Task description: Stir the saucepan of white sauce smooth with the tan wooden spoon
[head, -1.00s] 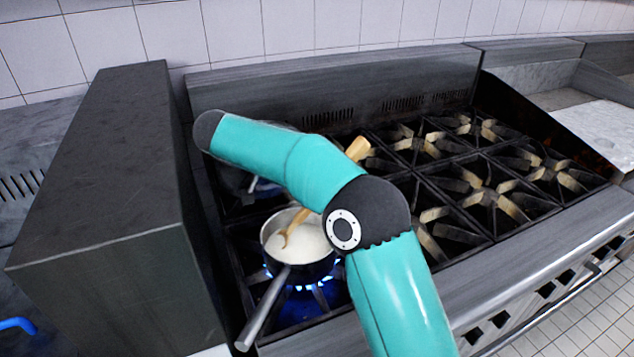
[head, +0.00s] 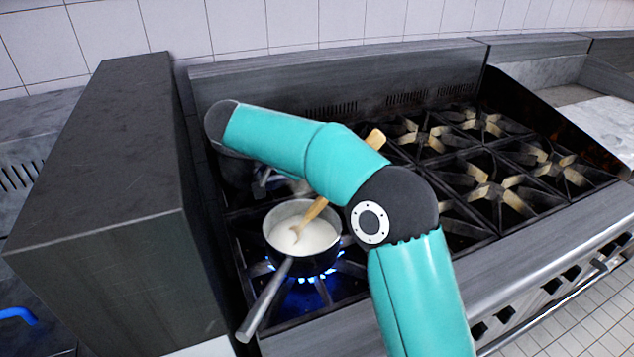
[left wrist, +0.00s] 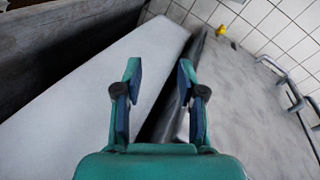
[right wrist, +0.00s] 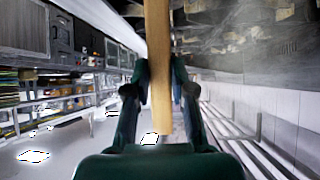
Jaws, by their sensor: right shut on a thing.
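The saucepan (head: 318,262) sits on a lit burner at the stove's front left, its handle toward the front. White sauce (head: 318,236) fills its lower part; its surface looks even at this size. The tan wooden spoon (head: 314,210) leans in the pan, its tip in the sauce left of the middle and its handle rising to the right behind my right arm. In the right wrist view, my right gripper (right wrist: 160,75) is shut on the spoon's handle (right wrist: 159,30); the head view hides it. My left gripper (left wrist: 159,75) is open and empty, seen only in its wrist view.
Blue flame (head: 305,278) burns under the pan. A dark pot (head: 235,172) stands on the burner behind, partly covered by my right arm. A tall dark block (head: 100,190) walls the left side. Empty burner grates (head: 490,180) lie to the right.

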